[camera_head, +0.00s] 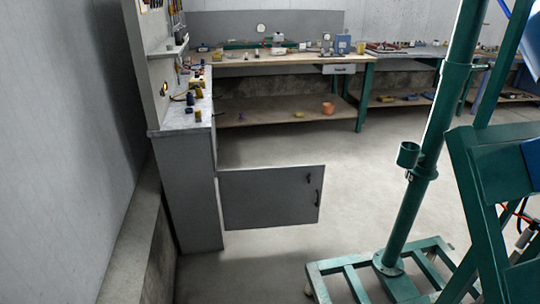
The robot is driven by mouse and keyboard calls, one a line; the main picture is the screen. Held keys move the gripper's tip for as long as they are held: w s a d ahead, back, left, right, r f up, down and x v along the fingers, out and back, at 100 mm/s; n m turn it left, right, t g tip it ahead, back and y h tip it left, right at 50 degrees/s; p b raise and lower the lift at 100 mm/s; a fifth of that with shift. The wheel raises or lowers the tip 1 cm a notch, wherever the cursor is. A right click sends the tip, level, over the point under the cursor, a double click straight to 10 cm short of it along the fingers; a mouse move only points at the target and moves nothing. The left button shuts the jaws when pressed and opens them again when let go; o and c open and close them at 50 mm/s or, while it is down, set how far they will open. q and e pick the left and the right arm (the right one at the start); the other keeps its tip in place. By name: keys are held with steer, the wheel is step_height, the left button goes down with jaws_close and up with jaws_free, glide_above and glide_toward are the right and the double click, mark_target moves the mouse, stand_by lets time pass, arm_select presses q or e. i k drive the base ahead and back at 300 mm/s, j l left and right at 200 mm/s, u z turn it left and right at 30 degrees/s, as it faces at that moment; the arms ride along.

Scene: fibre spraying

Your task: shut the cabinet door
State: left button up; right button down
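The grey cabinet (186,195) stands at the left, next to the wall, with a pale worktop (182,120). Its grey door (260,199) stands wide open, sticking out to the right from the cabinet's front edge. A dark handle (317,198) and a small lock or latch (309,178) show near the door's free right edge. The cabinet's inside is hidden from this view. Neither of my grippers is in view.
A green metal stand (405,215) on a wheeled base (390,283) fills the right side. A long workbench (270,58) with tools runs along the back. The concrete floor (290,255) between door and stand is clear. A low ledge (135,235) runs along the left wall.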

mark_target(268, 197)
steer(key=i+j, duration=0.2)
steer(key=i, duration=0.35)
steer(key=i+j+z, duration=0.15)
steer(key=i, duration=0.35)
steer(key=i+l+u, duration=0.1)
steer(key=i+u, duration=0.25)
steer(key=i, duration=1.15)
